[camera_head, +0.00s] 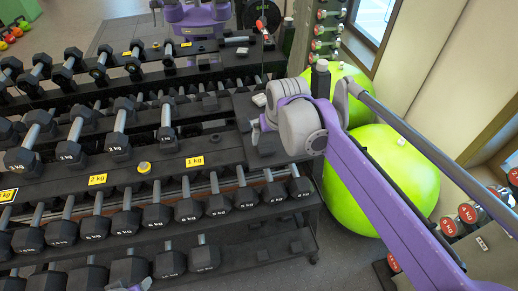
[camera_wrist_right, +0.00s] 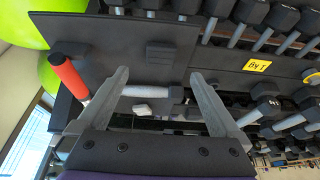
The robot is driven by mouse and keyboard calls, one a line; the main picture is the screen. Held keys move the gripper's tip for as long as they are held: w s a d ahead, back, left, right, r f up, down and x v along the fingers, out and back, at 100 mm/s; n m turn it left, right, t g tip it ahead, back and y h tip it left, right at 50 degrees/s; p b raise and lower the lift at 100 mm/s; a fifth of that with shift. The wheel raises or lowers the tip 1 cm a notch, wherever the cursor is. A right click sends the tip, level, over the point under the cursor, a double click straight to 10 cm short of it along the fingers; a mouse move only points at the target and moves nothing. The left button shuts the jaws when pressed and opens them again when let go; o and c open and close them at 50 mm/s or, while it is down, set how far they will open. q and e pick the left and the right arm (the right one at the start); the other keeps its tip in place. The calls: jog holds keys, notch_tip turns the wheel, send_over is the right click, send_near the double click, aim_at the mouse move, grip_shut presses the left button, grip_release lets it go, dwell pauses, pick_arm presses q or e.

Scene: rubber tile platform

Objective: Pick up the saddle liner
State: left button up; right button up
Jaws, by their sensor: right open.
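No piece is plainly marked as the saddle liner. The likeliest match is a small flat black block (camera_wrist_right: 160,52) lying on a dark plate (camera_wrist_right: 110,45) in the right wrist view. My right gripper (camera_wrist_right: 158,74) is open, with its fingertips on either side just short of that block and nothing clasped. In the head view the right gripper (camera_head: 257,132) is over the right end of the rack's middle tier, partly hidden by its wrist. A small white piece (camera_wrist_right: 142,109) shows between the fingers, near a grey dumbbell handle (camera_wrist_right: 150,90).
A rack (camera_head: 225,158) of dumbbells in tiers fills the left and middle. Green exercise balls (camera_head: 385,170) stand right of it, beneath my right arm. A red handle (camera_wrist_right: 68,75) is left of the gripper. Yellow weight labels (camera_head: 195,161) mark the rack. Grey floor lies below.

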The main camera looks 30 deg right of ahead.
aim_at(266, 147)
jog(key=x, duration=0.3)
jog(key=shift+w+f, duration=0.2)
jog(key=shift+f, duration=0.15)
jog(key=shift+x, duration=2.7)
jog(key=shift+w, duration=0.15)
jog(key=shift+c, duration=0.3)
jog(key=c, duration=1.3)
jog(key=shift+c, duration=0.2)
jog(key=shift+r, duration=0.2)
